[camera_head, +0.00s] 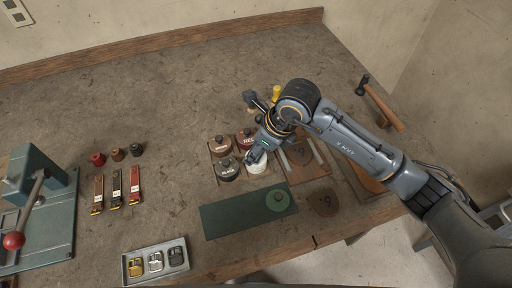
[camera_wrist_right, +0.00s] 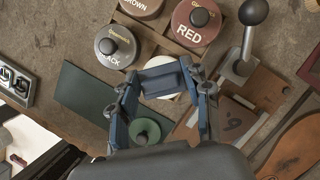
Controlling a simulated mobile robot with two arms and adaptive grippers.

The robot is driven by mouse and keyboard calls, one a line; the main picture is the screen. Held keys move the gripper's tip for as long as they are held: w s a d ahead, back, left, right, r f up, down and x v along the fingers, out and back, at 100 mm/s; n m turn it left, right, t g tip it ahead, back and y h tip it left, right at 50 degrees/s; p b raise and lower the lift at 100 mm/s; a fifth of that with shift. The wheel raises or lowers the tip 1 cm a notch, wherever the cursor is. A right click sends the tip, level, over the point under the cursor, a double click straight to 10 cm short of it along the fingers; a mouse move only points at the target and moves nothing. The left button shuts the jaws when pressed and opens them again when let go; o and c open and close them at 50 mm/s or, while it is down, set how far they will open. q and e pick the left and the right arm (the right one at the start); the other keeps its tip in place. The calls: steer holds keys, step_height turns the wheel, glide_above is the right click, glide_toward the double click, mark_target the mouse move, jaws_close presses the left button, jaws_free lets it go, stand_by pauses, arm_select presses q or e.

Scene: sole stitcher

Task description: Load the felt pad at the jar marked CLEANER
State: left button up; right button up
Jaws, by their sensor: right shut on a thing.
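My right gripper (camera_head: 257,152) reaches down over an open white jar (camera_head: 257,167), at the near right of the jar group. In the right wrist view, its fingers (camera_wrist_right: 162,82) are shut on a blue-grey block (camera_wrist_right: 160,76), which seems to be the felt pad. The white jar (camera_wrist_right: 168,102) shows partly behind it; no label on it is readable. I cannot tell whether the pad touches the jar. A green disc with a knob (camera_head: 278,200), perhaps the jar's lid, lies on the green mat (camera_head: 230,218). My left gripper is not in view.
Jars marked BLACK (camera_head: 228,168), BROWN (camera_head: 220,146) and RED (camera_head: 246,137) stand close around the white jar. Leather pieces (camera_head: 322,203) lie to the right. A metal tray with buckles (camera_head: 155,260) sits at the front edge. A lever machine (camera_head: 40,205) stands left.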

steer(key=shift+s+f, duration=0.1)
steer(key=shift+f, duration=0.1)
steer(key=shift+r+p, duration=0.7)
steer(key=shift+r, duration=0.5)
steer(key=shift+r+p, duration=1.1)
steer(key=shift+r, duration=1.35)
steer(key=shift+s+d+f+n+g, duration=0.1)
steer(key=shift+d+n+g, duration=0.2)
steer(key=shift+d+n, duration=0.4)
steer(key=s+d+r+n+g+h, duration=0.1)
steer(key=s+d+n+g+h, duration=0.1)
steer(key=d+n, duration=0.6)
steer(key=s+d+r+n+g+h, duration=0.2)
steer(key=s+d+n+g, duration=0.2)
steer(key=n, duration=1)
steer(key=s+d, duration=0.3)
steer(key=d, duration=0.2)
steer(key=shift+s+d, duration=0.3)
